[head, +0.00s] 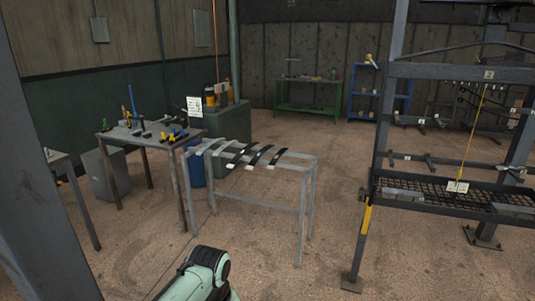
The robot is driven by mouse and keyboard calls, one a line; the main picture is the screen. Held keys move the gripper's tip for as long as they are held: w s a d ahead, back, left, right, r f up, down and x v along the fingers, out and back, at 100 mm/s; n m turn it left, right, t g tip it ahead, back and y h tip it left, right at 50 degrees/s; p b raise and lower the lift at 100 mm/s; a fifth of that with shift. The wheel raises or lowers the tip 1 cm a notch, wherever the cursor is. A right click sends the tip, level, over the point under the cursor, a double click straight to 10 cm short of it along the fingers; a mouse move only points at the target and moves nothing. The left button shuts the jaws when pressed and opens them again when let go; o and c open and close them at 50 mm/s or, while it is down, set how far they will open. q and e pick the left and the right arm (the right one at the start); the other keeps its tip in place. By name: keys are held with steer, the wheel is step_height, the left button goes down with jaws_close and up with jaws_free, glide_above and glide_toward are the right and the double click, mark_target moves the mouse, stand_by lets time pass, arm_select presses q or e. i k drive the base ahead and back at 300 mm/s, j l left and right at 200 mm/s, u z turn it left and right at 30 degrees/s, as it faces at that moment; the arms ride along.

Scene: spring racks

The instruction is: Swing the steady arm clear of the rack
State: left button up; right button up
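A dark steel rack (395,95) stands at the right, with horizontal bars, a mesh shelf (430,193) and hanging tags. A post or bar with a yellow section (367,219) runs down at the rack's front left to a foot on the floor. I cannot tell for certain which part is the steady arm; bars (440,162) stick out across the rack's middle. A pale green part of my own arm shows at the bottom centre, far from the rack. Neither gripper's fingers are in view.
A grey metal stand (303,195) holding several dark curved leaf strips (258,154) stands in the middle. A tool table (128,140) is at the left. Green (309,95) and blue (381,90) shelves are at the back. Floor between stand and rack is clear.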

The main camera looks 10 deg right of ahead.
mark_target(369, 204)
steer(key=i+l, duration=0.3)
steer(key=l, duration=0.25)
steer(key=i+l, duration=0.3)
steer(key=l, duration=0.2)
steer(key=i+l, duration=0.3)
steer(key=l, duration=0.25)
steer(key=i+l+u, duration=0.1)
steer(key=i+l, duration=0.2)
steer(key=l, duration=0.25)
steer(key=i+l, duration=0.25)
steer(key=l, duration=0.3)
steer(key=i+l, duration=0.3)
steer(key=l, duration=0.25)
steer(key=i+l, duration=0.3)
steer(key=l, duration=0.25)
steer(key=i+l, duration=0.25)
steer(key=l, duration=0.3)
steer(key=u, duration=0.05)
